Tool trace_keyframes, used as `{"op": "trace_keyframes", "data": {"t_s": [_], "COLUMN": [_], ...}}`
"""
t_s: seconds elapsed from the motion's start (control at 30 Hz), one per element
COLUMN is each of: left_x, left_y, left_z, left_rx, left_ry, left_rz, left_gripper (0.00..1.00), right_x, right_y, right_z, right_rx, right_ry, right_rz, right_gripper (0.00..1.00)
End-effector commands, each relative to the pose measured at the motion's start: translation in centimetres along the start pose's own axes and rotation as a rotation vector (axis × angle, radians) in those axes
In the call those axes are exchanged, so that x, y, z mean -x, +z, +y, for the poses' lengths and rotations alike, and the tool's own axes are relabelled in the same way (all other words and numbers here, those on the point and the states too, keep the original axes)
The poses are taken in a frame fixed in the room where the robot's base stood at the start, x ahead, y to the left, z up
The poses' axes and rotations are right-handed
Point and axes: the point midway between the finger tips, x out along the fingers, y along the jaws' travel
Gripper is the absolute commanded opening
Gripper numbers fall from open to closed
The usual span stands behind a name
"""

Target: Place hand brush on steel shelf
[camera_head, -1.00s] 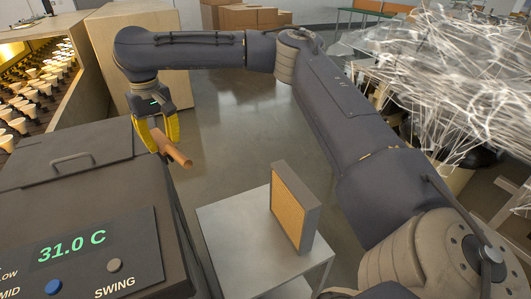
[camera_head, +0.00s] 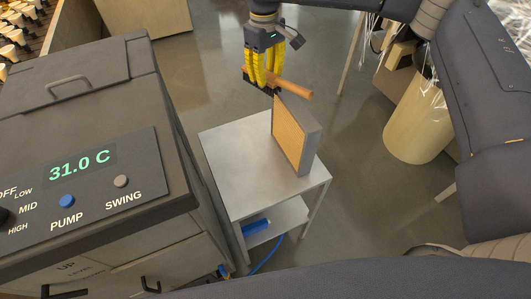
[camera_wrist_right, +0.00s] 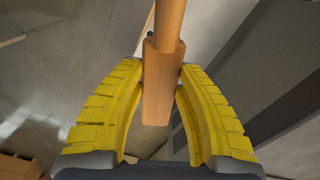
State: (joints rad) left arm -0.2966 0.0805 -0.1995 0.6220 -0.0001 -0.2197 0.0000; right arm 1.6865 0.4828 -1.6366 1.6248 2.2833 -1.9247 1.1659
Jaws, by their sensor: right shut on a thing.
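The hand brush (camera_head: 291,87) has an orange-brown wooden handle and a dark bristle end at its left. My right gripper (camera_head: 264,83) is shut on it, with yellow fingers, above and behind the far edge of the steel shelf. In the right wrist view the brush's wood (camera_wrist_right: 163,80) sits between the two yellow fingers (camera_wrist_right: 160,100). The steel shelf (camera_head: 235,160) is a grey metal stand with a flat top and a lower tier (camera_head: 283,217). My left gripper is not seen.
A framed filter panel (camera_head: 296,136) stands upright on the shelf top, close to the brush. The shelf top left of it is bare. A grey machine with a 31.0 C display (camera_head: 82,164) stands left. A beige bin (camera_head: 421,120) stands right. A blue item (camera_head: 257,226) lies on the lower tier.

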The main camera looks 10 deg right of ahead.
Motion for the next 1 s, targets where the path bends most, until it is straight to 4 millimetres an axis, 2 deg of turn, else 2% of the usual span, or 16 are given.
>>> {"op": "trace_keyframes", "data": {"t_s": [0.03, 0.2, 0.4, 0.57, 0.67, 1.0], "left_x": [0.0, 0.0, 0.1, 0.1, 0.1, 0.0], "left_y": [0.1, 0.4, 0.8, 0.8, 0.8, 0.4], "left_z": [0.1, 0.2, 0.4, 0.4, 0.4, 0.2], "left_rx": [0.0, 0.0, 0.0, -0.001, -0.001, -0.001], "left_ry": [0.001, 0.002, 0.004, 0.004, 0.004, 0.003], "left_rz": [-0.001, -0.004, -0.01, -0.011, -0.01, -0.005], "left_gripper": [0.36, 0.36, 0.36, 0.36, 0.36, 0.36], "right_x": [-1.2, -4.2, -6.4, -7.5, -8.9, -16.3], "right_y": [-0.4, -1.3, -1.6, -1.7, -1.7, -1.8], "right_z": [-1.9, -6.8, -10.9, -12.4, -12.7, -13.0], "right_rx": [0.106, 0.443, 0.71, 0.81, 0.829, 0.828], "right_ry": [-0.002, -0.005, -0.012, -0.016, -0.019, -0.02], "right_rz": [-0.003, 0.004, 0.018, 0.024, 0.024, 0.024], "right_gripper": [0.0, 0.0, 0.0, 0.0, 0.0, 0.0]}}
